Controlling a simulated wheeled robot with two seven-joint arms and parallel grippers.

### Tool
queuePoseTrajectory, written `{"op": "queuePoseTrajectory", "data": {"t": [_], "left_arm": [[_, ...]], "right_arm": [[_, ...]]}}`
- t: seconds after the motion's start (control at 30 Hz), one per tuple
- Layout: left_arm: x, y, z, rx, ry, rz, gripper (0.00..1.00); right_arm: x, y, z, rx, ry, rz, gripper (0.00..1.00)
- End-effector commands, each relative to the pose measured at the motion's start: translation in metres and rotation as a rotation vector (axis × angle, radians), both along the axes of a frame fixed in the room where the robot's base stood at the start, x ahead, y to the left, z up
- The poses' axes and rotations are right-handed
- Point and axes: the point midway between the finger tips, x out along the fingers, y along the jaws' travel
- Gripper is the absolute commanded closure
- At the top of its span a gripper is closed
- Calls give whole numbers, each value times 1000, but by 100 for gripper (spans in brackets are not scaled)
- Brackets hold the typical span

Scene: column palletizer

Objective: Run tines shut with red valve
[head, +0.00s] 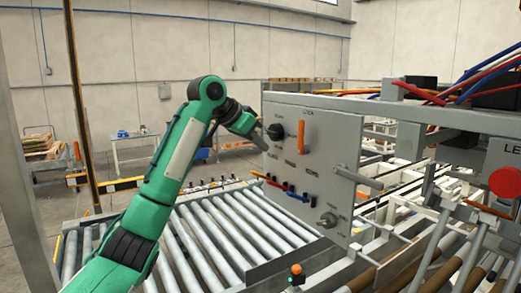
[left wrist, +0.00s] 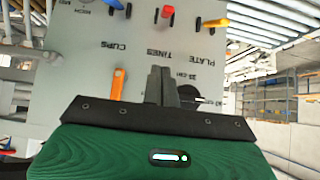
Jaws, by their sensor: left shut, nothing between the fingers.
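The red valve (head: 275,184) is a small lever low on the grey control panel (head: 330,150), between an orange lever (head: 258,174) and a blue lever (head: 298,196). In the left wrist view the red valve (left wrist: 168,12) is at the top, in line with the word TINES. My left gripper (head: 262,140) is at the panel's left part, above the red valve and apart from it. Its fingers (left wrist: 163,78) are shut and empty in front of the panel face. The tines are not clearly seen. My right gripper is not in view.
A black knob (head: 276,132) and an upright orange handle (head: 301,136) are on the upper panel. A grey round knob (head: 328,220) is at lower right. A roller conveyor (head: 215,235) lies below. Hoses and a red disc (head: 505,182) are at right.

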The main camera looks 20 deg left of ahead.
Motion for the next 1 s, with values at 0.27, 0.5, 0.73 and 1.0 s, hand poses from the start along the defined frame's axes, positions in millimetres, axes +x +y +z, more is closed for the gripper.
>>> {"op": "queuePoseTrajectory", "data": {"t": [0.27,0.5,0.73,1.0], "left_arm": [[33,-26,-36,0,5,-1,100],[40,-30,-68,1,2,2,100],[33,-25,-85,0,1,2,100],[30,-23,-91,0,0,1,100]], "right_arm": [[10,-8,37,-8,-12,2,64],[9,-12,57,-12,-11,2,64],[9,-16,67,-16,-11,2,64],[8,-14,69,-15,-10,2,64]]}}
